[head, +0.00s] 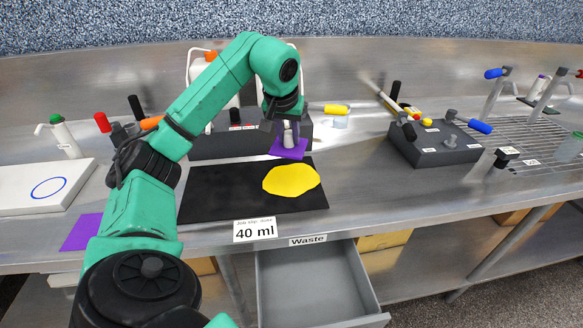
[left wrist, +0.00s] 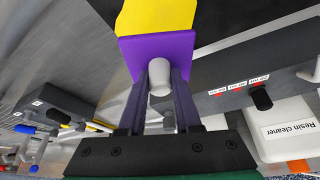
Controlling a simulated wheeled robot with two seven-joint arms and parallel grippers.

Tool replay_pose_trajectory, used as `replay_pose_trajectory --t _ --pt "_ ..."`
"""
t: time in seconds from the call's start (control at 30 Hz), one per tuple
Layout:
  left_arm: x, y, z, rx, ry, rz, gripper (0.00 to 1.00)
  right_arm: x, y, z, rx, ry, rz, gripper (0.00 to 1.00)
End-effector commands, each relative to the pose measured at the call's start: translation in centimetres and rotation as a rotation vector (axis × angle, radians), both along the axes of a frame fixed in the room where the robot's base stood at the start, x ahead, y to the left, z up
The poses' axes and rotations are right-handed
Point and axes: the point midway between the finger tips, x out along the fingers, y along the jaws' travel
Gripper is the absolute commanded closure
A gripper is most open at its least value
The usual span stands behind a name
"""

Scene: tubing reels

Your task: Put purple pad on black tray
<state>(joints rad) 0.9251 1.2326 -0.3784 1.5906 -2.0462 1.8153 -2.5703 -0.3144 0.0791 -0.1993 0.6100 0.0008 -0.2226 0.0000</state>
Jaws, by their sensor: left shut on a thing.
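A square purple pad (head: 288,152) with a pale round knob is held by my left gripper (head: 289,128) near the back edge of the black tray (head: 210,195). In the left wrist view, the fingers of the gripper (left wrist: 159,88) are shut on the knob, and the purple pad (left wrist: 128,55) lies flat across their tips. The black tray (left wrist: 225,20) shows behind it. A yellow round patch (head: 292,180) lies on the right part of the tray. A second purple piece (head: 80,232) lies on the counter at left, partly hidden by my arm. My right gripper is not in view.
A white board (head: 40,188) with a blue oval is at left. A dark box with a blue-tipped handle (head: 435,152) and a wire rack (head: 530,145) are at right. An open grey drawer (head: 310,280) marked Waste is below the counter.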

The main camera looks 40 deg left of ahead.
Motion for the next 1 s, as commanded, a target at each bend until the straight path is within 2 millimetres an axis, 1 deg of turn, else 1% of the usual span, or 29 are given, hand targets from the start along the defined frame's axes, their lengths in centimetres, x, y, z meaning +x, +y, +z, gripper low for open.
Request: replay_pose_trajectory --t 0.03,0.1,0.17,0.27,0.3,0.4,0.5,0.67,0.77,0.8,0.83,0.87,1.0 --pt "-0.1 0.0 -2.3 0.002 0.008 0.0 1.0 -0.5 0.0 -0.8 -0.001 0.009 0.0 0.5" --pt "-0.1 0.0 -4.3 0.002 0.008 0.0 1.0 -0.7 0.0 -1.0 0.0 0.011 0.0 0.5" --pt "0.0 0.0 -5.5 0.0 0.005 -0.001 1.0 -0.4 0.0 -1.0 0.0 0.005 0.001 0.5" --pt "0.0 0.0 -6.9 0.001 0.004 0.0 1.0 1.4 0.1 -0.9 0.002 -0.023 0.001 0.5" --pt "0.0 0.0 -7.6 0.001 0.004 -0.001 1.0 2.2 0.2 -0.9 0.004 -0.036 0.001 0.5" --pt "0.1 0.0 -9.5 0.0 0.003 -0.001 1.0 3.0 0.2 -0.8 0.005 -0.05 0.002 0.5" --pt "0.1 0.0 -10.3 0.0 0.0 -0.001 1.0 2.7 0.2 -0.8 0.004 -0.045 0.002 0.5" --pt "0.2 0.0 -10.3 0.0 -0.001 0.0 1.0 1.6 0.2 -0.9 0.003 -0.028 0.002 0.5" --pt "0.1 0.0 -10.5 0.0 0.0 -0.001 1.0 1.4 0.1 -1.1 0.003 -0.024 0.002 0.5" --pt "0.1 0.0 -10.5 0.0 0.0 -0.001 0.56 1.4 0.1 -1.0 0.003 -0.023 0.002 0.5" --pt "0.1 0.0 -10.4 0.0 0.0 -0.001 0.45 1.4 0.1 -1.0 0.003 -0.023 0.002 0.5" --pt "0.1 0.0 -10.4 0.0 0.0 -0.001 0.38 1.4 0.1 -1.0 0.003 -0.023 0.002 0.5" --pt "0.1 0.0 -10.4 -0.001 0.0 0.0 0.38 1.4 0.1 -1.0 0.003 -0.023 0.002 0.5"
